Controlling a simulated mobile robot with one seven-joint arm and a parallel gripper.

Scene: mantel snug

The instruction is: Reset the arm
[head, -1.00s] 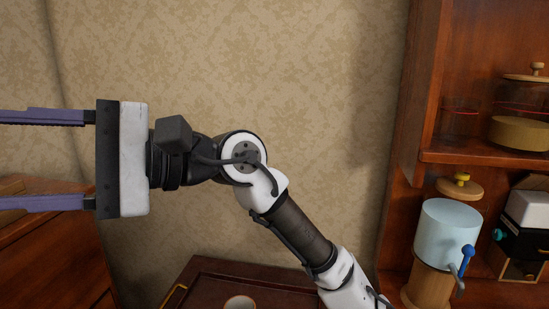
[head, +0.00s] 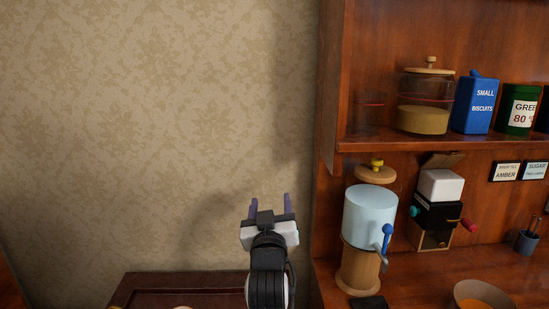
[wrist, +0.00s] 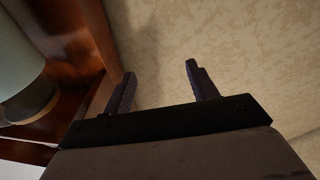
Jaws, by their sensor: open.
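My gripper (head: 270,207) is in the lower middle of the head view, with its two purple fingers apart and pointing up. It is open and nothing is between the fingers. It stands in front of the patterned wall, left of the wooden shelf unit. In the wrist view my gripper (wrist: 158,88) shows its two fingers spread, with the wall and the edge of the wooden unit beyond them.
A dispenser with a pale blue tank (head: 370,217) stands right of my gripper. Beside it is a black and white machine (head: 437,211). A glass jar (head: 424,103), a blue tin (head: 476,104) and a green tin (head: 518,112) stand on the shelf (head: 440,145). A bowl (head: 482,296) sits at lower right.

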